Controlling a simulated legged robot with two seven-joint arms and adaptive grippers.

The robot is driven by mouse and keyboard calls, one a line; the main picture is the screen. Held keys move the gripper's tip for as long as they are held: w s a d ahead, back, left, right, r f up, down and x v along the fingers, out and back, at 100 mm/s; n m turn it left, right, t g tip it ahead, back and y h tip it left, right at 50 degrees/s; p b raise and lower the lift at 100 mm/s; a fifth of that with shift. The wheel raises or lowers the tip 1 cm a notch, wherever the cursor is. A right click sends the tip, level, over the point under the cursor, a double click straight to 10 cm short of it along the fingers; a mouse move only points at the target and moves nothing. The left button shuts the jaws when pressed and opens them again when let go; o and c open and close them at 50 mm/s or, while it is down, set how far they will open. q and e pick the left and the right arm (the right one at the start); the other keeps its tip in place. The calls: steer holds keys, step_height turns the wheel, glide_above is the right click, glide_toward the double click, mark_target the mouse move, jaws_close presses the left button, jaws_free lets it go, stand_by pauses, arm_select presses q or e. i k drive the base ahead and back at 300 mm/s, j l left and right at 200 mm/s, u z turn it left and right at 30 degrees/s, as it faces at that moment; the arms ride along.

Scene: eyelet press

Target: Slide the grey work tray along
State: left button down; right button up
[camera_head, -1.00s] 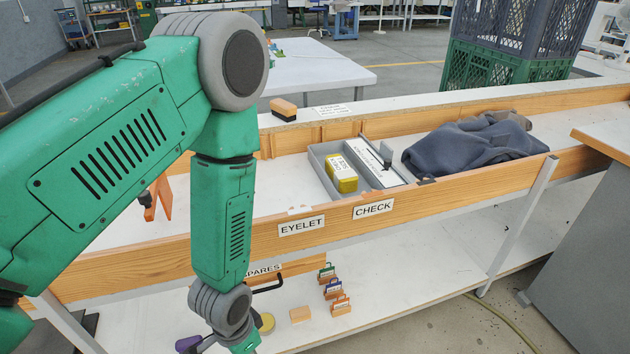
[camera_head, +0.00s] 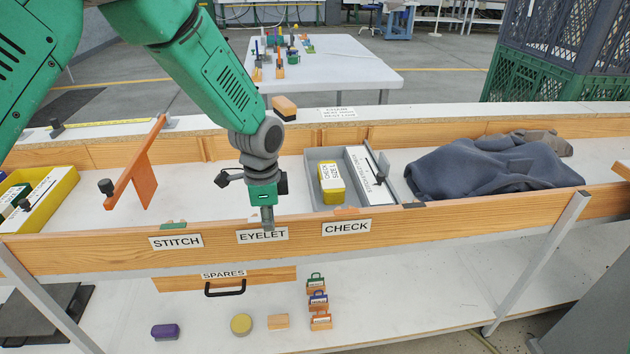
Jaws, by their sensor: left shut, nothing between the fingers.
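The grey work tray (camera_head: 312,182) lies in the long wooden-sided trough, behind the CHECK label (camera_head: 346,227). It holds a yellow labelled box (camera_head: 331,184) in its left part and a white labelled piece (camera_head: 357,168) in its right part. My left gripper (camera_head: 267,217) points down, shut and empty, at the front rail by the EYELET label (camera_head: 263,236). It is left of the tray, with a visible gap between them. Whether its tips touch the rail is unclear. My right gripper is not in view.
A dark blue cloth (camera_head: 480,170) lies close right of the tray. Left of my gripper, an orange upright piece (camera_head: 140,176) stands in the trough, with a yellow tray (camera_head: 52,203) farther left. The front rail (camera_head: 100,254) borders the trough. Several small items lie on the lower shelf.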

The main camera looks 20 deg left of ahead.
mark_target(356, 165)
steer(key=i, duration=0.9)
